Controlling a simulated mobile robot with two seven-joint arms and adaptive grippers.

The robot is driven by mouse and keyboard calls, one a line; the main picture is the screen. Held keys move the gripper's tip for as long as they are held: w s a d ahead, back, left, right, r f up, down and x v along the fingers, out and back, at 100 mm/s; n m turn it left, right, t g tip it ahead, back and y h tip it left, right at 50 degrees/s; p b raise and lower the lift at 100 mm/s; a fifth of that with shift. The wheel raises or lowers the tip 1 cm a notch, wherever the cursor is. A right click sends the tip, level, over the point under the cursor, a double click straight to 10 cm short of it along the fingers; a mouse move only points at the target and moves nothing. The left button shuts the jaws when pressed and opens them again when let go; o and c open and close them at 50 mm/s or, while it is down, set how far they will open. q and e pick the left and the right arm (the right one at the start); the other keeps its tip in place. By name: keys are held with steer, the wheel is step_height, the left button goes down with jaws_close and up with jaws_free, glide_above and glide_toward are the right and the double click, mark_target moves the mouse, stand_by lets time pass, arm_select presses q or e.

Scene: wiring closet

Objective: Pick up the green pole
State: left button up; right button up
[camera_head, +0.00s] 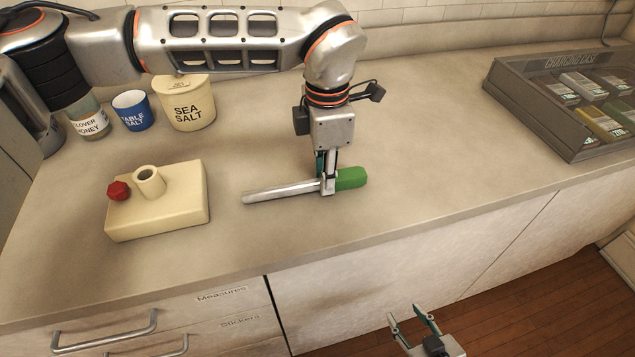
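The green pole lies roughly level on the countertop, with a thick green end (351,179) on the right and a thin silver rod (280,193) reaching left. My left gripper (327,186) points down at the pole, its fingers on either side of the rod just left of the green end. The fingers look closed on it. The pole is at or very near the counter surface. My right gripper (412,318) is open and empty, low in front of the cabinet fronts.
A cream block (180,217) with a short tube (149,181) and a red knob (118,190) sits left of the pole. A honey jar (88,122), blue cup (132,112) and sea salt canister (187,107) stand behind. A grey tray (535,117) is at right.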

arm_select(q)
jaws_close()
steer(key=shift+r, duration=0.15)
steer(key=shift+r+p, duration=0.35)
steer(key=shift+r, duration=0.25)
stand_by(0.5)
